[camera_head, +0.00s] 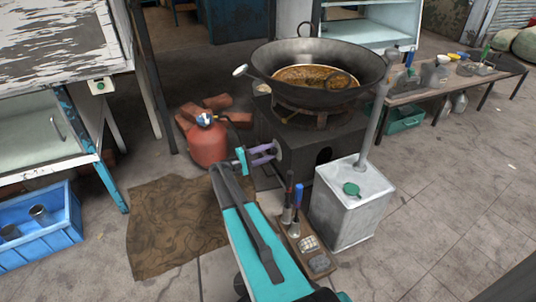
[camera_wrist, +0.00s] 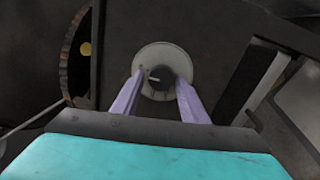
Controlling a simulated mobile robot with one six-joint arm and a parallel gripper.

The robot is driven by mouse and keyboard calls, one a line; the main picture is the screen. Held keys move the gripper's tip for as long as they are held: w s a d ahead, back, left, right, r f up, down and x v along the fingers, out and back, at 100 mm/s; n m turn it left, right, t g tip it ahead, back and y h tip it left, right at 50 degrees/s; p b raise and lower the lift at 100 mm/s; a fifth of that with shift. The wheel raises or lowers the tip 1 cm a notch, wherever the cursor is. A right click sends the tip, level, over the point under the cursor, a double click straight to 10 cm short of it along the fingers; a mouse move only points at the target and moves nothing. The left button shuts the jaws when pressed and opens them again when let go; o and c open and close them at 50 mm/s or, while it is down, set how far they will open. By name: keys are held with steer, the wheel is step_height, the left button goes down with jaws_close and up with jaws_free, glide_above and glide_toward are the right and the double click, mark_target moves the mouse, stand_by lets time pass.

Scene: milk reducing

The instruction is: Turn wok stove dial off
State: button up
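The stove dial (camera_wrist: 160,55) is a pale round disc with a darker knob at its middle, on the dark side of the wok stove (camera_head: 320,142). It also shows in the head view (camera_head: 278,151), partly hidden by my gripper. My gripper (camera_head: 266,154) reaches it from the left and front. In the wrist view, the two purple fingers of my gripper (camera_wrist: 160,82) stand apart, one on each side of the knob. I cannot tell whether they touch it. A large black wok (camera_head: 318,58) with brown contents sits on the stove.
A red gas cylinder (camera_head: 207,145) and bricks stand left of the stove. A white square can (camera_head: 349,205) with a green cap stands close on the right. A brown mat (camera_head: 170,225) covers floor at left.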

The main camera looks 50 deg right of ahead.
steer(key=shift+o, duration=0.9)
steer(key=shift+s, duration=0.1)
steer(key=shift+a, duration=0.1)
steer(key=p+v, duration=0.4)
steer(key=v, duration=0.9)
steer(key=shift+a, duration=0.3)
